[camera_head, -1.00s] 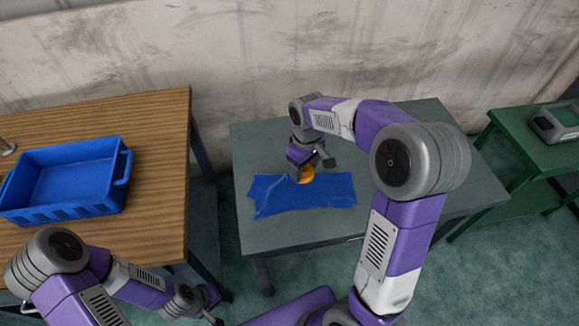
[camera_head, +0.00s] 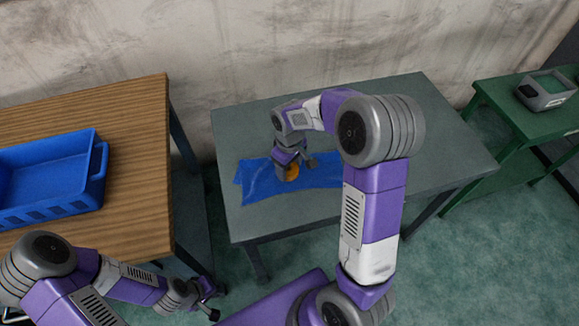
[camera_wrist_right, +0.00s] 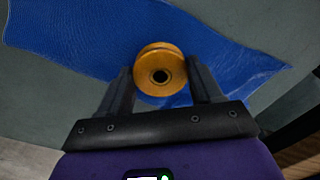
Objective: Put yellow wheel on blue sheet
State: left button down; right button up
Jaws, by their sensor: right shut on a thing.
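The yellow wheel (camera_head: 292,173) is a grooved, orange-yellow disc with a dark central hole. My right gripper (camera_head: 296,167) is shut on it over the blue sheet (camera_head: 258,183), a wrinkled cloth lying on the grey table. In the right wrist view the wheel (camera_wrist_right: 160,57) sits between the two fingers of the gripper (camera_wrist_right: 160,75), with the blue sheet (camera_wrist_right: 75,38) behind it. I cannot tell whether the wheel touches the sheet. My left gripper (camera_head: 213,300) is open and empty, low in the head view, away from the sheet.
The grey table (camera_head: 400,125) has bare room right of the sheet. A wooden table (camera_head: 130,190) with a blue crate (camera_head: 50,208) stands at the left. A green table (camera_head: 520,115) bearing a grey device (camera_head: 545,93) stands at the right, near the wall.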

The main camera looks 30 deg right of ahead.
aim_at(289, 169)
jog(key=shift+s+f, duration=0.15)
jog(key=shift+f, duration=0.25)
jog(key=shift+s+f+b, duration=0.1)
jog(key=shift+f+b, duration=0.2)
jog(key=shift+b, duration=0.1)
grip_shut()
jog(key=o, duration=1.5)
grip_release()
jog(key=shift+f, duration=0.1)
jog(key=shift+o, duration=0.2)
notch_tip(289, 169, up, 14)
jog(key=p, duration=0.4)
jog(key=shift+w+f+p, duration=0.15)
jog(key=shift+w+p, duration=0.05)
jog(key=shift+p, duration=0.15)
